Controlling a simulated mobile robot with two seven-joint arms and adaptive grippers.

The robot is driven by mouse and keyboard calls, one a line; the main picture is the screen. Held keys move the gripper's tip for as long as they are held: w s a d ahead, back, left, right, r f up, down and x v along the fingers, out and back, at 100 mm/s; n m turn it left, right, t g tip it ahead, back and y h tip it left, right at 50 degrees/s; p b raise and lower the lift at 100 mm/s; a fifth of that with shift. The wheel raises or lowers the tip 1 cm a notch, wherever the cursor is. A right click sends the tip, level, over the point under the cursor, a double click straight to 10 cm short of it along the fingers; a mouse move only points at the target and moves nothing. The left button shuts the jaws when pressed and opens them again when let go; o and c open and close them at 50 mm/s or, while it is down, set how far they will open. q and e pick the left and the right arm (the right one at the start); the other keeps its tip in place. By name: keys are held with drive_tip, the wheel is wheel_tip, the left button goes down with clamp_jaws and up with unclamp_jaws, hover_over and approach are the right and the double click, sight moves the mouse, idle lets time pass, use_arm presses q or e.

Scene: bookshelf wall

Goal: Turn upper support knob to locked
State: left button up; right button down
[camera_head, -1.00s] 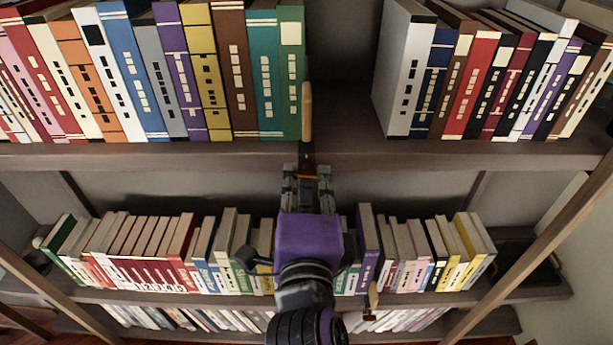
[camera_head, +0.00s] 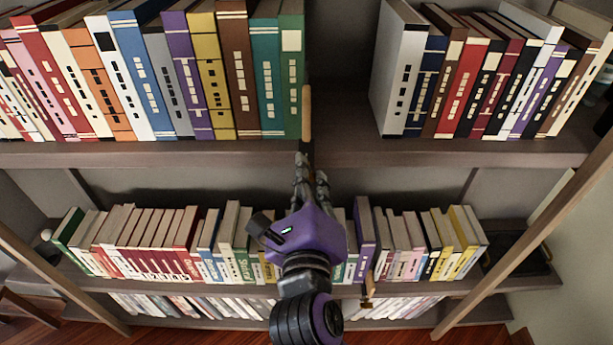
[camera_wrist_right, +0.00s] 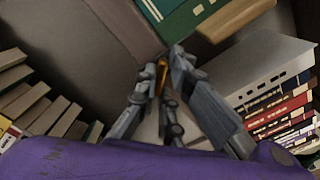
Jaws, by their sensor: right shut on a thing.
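The upper support knob shows as a small orange-yellow piece (camera_wrist_right: 162,77) between the fingertips in the right wrist view. In the head view it is hidden by the fingers, just under the front edge of the upper shelf. A pale wooden upright piece (camera_head: 306,112) stands above that spot at the end of the book row. My right gripper (camera_head: 309,172) is shut on the knob; its purple body is tilted, and its fingers point up at the shelf edge. In the wrist view the gripper (camera_wrist_right: 165,85) reaches away from me. My left gripper is in neither view.
Upright books (camera_head: 150,75) fill the upper shelf (camera_head: 450,152) at left, with more at right and a dark gap between. The lower shelf's books (camera_head: 150,240) stand behind and beside my wrist. A similar wooden piece (camera_head: 367,287) is at the lower shelf edge.

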drive_tip(key=shift+m, duration=0.5)
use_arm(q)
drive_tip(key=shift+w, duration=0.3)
use_arm(e)
drive_tip(key=c, duration=1.9)
unclamp_jaws()
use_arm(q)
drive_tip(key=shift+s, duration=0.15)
use_arm(e)
drive_tip(key=shift+o, duration=0.2)
drive_tip(key=s, duration=0.7)
drive_tip(key=shift+s, duration=0.2)
